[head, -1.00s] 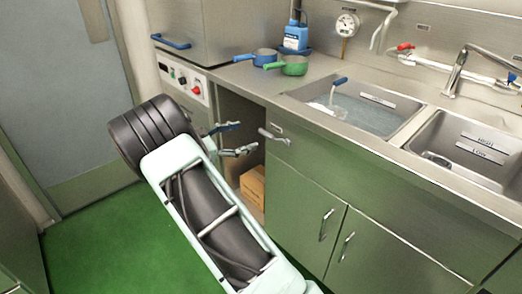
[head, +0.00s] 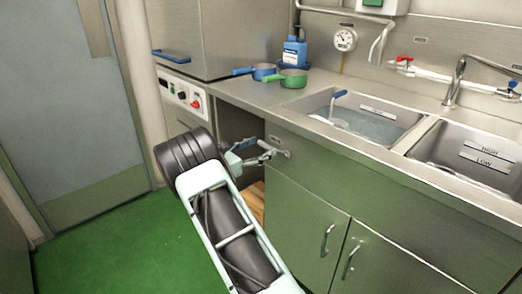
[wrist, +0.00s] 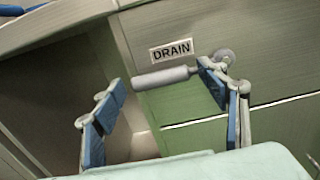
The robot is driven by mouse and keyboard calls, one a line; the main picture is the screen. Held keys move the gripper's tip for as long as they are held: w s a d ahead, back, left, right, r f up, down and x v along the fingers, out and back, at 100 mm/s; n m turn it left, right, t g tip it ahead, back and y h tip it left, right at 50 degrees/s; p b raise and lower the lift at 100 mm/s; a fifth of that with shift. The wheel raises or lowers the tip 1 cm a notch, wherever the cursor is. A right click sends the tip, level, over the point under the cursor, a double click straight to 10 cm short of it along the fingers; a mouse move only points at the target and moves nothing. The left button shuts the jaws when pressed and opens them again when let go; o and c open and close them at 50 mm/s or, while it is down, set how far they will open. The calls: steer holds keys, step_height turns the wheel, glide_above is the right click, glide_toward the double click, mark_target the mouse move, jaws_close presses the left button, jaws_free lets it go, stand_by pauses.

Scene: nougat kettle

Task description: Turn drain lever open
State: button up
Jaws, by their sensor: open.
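The drain lever (wrist: 165,77) is a grey bar below a label reading DRAIN (wrist: 172,49) on the green cabinet front. In the wrist view it lies roughly level, its pivot end at the right. My gripper (wrist: 161,82) is open, with blue-padded fingers to the left and right of the bar. The right finger overlaps the pivot end in the picture; I cannot tell whether it touches. In the head view, my gripper (head: 256,154) is at the lever, beside the open bay, and partly hides it.
Green cabinet doors (head: 305,218) are below the sink counter. The left basin (head: 365,122) holds water. A cardboard box (head: 257,200) sits in the open bay. Green floor is clear at left.

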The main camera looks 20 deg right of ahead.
steer(key=shift+w+d, duration=0.1)
steer(key=shift+d, duration=0.15)
steer(key=c, duration=1.7)
